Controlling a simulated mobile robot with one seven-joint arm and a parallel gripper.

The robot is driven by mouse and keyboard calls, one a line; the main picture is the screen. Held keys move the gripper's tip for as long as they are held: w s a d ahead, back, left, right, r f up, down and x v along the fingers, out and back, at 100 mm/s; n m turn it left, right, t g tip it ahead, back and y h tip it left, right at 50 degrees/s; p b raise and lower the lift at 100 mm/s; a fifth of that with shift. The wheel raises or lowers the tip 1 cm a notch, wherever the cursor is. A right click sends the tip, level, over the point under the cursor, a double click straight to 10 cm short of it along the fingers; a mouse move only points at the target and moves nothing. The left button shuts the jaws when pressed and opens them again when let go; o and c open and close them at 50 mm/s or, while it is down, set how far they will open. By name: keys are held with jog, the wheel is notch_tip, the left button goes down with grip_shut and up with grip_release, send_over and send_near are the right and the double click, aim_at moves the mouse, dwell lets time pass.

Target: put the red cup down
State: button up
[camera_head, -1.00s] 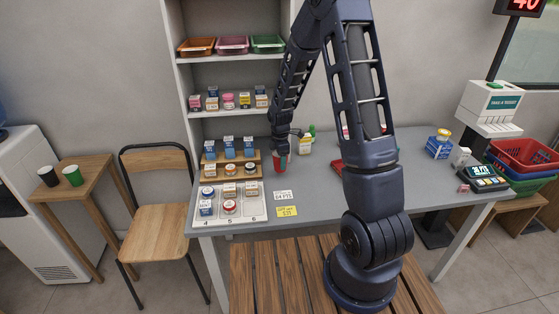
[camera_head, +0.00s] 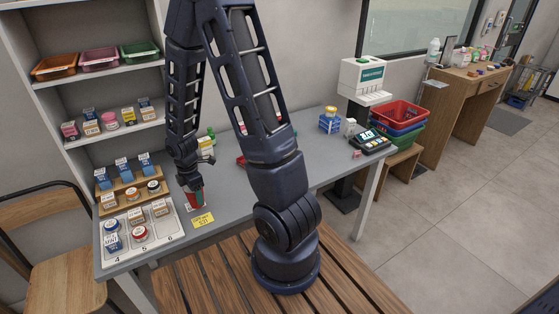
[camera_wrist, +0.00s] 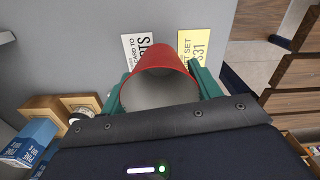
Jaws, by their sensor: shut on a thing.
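The red cup (camera_head: 197,200) is upright, low at the counter near its front left part. In the wrist view the red cup (camera_wrist: 160,82) shows its red rim and pale, empty inside. My gripper (camera_head: 194,186) is shut on it, with green fingers on both sides of the cup. Whether the cup's base touches the grey counter (camera_head: 232,185) cannot be told. A white printed card lies partly hidden behind the cup, and it also shows in the wrist view (camera_wrist: 141,47).
A yellow card (camera_head: 202,220) lies just in front of the cup. A white numbered tray (camera_head: 150,243) and a wooden stepped rack (camera_head: 130,185) with boxes and jars stand to the left. A card terminal (camera_head: 370,140) is far right. The middle of the counter is fairly clear.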

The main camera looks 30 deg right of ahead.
notch_tip(320, 180, up, 22)
jog(key=w+d+m, duration=0.6)
jog(key=w+d, duration=0.5)
jog(key=d, duration=0.4)
jog(key=w+d+r+m, duration=0.1)
jog(key=w+d+m, duration=0.15)
jog(key=d, duration=0.75)
jog(key=w+d+m, duration=0.1)
jog(key=d+m, duration=0.2)
jog(key=d, duration=0.8)
jog(key=s+d+m, duration=0.3)
jog(key=s+d, duration=0.1)
jog(key=d, duration=0.7)
jog(key=s+d+f+m, duration=0.1)
jog(key=s+d+m, duration=0.25)
jog(key=d, duration=0.85)
jog(key=s+d+m, duration=0.2)
jog(key=s+d, duration=0.3)
jog(key=d, duration=0.6)
jog(key=shift+f, duration=12.65)
jog(key=shift+f, duration=0.15)
